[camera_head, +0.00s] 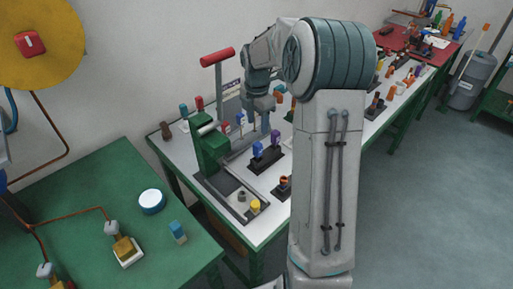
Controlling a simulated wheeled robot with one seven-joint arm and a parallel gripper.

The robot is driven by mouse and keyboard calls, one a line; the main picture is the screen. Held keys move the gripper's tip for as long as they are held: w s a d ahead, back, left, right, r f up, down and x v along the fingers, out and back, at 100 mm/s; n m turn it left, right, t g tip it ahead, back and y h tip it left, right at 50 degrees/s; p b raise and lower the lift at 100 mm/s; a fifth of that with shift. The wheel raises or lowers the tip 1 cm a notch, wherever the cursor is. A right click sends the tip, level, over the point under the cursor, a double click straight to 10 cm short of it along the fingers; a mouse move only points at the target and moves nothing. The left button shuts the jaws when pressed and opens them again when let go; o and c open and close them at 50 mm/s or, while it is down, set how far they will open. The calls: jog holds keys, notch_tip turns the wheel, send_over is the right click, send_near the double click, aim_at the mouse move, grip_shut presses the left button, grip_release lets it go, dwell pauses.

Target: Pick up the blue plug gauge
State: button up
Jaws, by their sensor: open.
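A blue plug gauge (257,149) with a rounded top stands upright in a black block (258,168) on the white-topped bench. A more purple-blue piece (275,138) stands beside it in the same block. My gripper (264,130) points down just above and behind these two pieces, apart from them as far as I can see. It is open, and I see nothing held in it. Its fingertips are small in this view, and my arm hides part of the bench to the right.
A green press (210,147) with a red-topped handle (217,57) stands left of my gripper. Several small coloured tools stand along the bench's back. A green table (115,205) at front left holds a white disc (152,200) and a blue-topped block (178,230). Grey floor (430,190) is clear at right.

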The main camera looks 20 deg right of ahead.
aim_at(258, 151)
jog(key=shift+w+d+f+n, duration=0.45)
jog(key=shift+w+f+n, duration=0.05)
jog(key=shift+w+f, duration=0.05)
notch_tip(258, 151, down, 8)
jog(key=shift+f+p, duration=0.2)
jog(key=shift+p, duration=0.3)
jog(key=shift+w+a+f+p, duration=0.1)
jog(key=shift+f+p, duration=0.3)
jog(key=shift+f, duration=0.9)
jog(key=shift+a+f+p, duration=0.1)
jog(key=shift+f+p, duration=0.25)
jog(key=shift+f, duration=0.95)
jog(key=c, duration=0.9)
